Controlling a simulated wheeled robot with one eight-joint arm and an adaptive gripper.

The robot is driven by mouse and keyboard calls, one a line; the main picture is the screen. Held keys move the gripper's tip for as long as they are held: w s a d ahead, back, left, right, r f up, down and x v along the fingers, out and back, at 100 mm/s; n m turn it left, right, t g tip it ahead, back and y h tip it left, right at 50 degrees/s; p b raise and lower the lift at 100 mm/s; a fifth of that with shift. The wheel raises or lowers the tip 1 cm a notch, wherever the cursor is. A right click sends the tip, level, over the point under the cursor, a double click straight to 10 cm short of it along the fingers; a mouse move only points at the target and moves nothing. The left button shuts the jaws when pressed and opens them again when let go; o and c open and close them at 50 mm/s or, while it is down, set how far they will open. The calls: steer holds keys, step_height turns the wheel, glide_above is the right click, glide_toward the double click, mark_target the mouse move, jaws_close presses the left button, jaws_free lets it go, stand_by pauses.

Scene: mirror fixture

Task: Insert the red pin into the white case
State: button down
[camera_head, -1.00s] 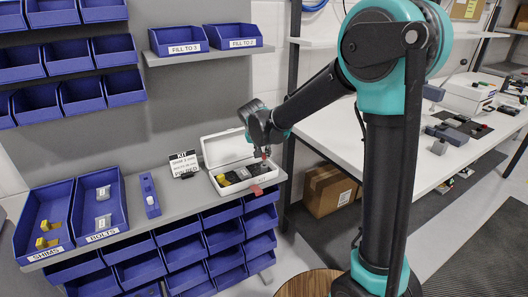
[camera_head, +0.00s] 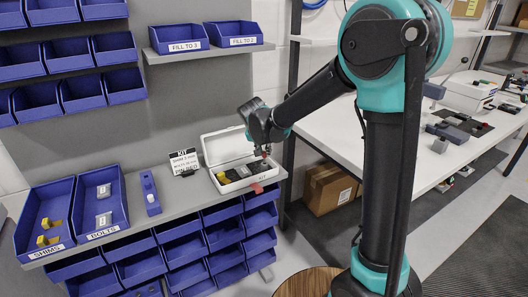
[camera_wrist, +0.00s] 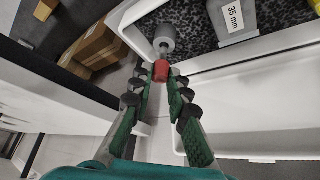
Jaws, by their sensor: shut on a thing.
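The red pin (camera_wrist: 161,70) is between the two fingertips of my gripper (camera_wrist: 162,78), which is shut on it. In the head view my gripper (camera_head: 264,150) hangs above the right part of the open white case (camera_head: 217,188), with red at its tip. The case also shows in the wrist view (camera_wrist: 245,57); its dark speckled interior holds a grey cylinder (camera_wrist: 164,40) and a grey block marked 35 mm (camera_wrist: 232,18). The grey cylinder appears just beyond the pin. I cannot tell whether they touch. The pin's lower end is hidden.
The case's raised lid (camera_head: 226,145) stands behind it. A kit card (camera_head: 184,162) and a narrow blue block (camera_head: 150,193) are to the left on the shelf. Blue bins of shims (camera_head: 44,222) and bolts (camera_head: 101,200) lie further left.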

steer(key=shift+f, duration=1.5)
stand_by(1.3)
steer(key=c, duration=1)
jaws_free()
steer(key=shift+r, duration=0.1)
steer(key=shift+r, duration=2.95)
